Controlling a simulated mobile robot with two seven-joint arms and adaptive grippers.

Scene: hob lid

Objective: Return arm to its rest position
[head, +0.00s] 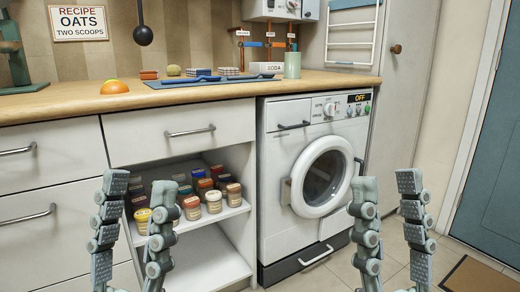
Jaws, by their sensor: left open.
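My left gripper (138,187) is raised at the lower left, in front of the open shelf unit. Its two grey-green fingers stand upright and apart, with nothing held between them. My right gripper (387,187) is raised at the lower right, in front of the right side of the washing machine and the floor. Its two fingers also stand upright and apart, and it is empty. Both grippers are at a similar height and touch nothing that I can see. No hob or lid shows in this view.
Behind are a wooden counter (60,103), a drawer (180,128), a shelf (195,219) with several jars, and a white washing machine (278,170) with its round door shut. A teal door (495,165) and a brown mat (478,276) are at the right.

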